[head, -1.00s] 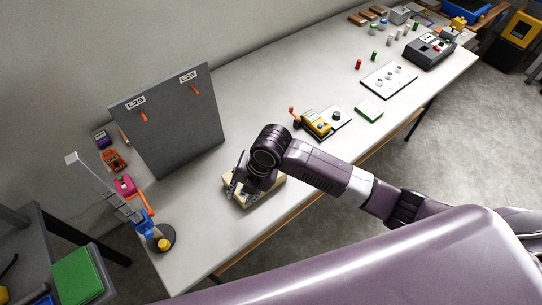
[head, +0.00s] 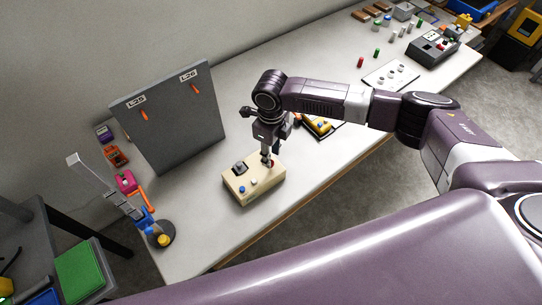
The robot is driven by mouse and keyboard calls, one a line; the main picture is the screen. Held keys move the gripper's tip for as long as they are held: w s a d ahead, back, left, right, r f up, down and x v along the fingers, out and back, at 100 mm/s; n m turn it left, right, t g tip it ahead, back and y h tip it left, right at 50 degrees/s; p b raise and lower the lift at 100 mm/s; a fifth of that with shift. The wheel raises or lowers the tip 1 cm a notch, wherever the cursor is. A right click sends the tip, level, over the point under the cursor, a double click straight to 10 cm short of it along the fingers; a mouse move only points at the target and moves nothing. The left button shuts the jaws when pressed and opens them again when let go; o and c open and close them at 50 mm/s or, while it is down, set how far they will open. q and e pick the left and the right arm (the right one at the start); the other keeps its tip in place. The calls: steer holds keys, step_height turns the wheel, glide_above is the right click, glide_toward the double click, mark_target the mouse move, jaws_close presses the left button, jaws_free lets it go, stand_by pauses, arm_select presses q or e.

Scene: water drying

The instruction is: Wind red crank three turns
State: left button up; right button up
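A beige box (head: 243,188) lies on the white table, with a dark square part, a blue knob (head: 242,189) and a white knob on its top. A small red part (head: 273,163), which may be the red crank, shows at the box's right end. My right gripper (head: 267,160) points down at that end, with its fingertips at or just over the red part. The fingers look close together, but whether they grip it is too small to tell. My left gripper is not in view.
A grey upright panel (head: 170,125) with orange levers stands behind left. A blue stand (head: 145,219) is at the near left. The table front right of the box is clear.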

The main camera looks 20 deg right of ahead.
steer(key=shift+f, duration=1.5)
steer(key=shift+c, duration=0.6)
jaws_close()
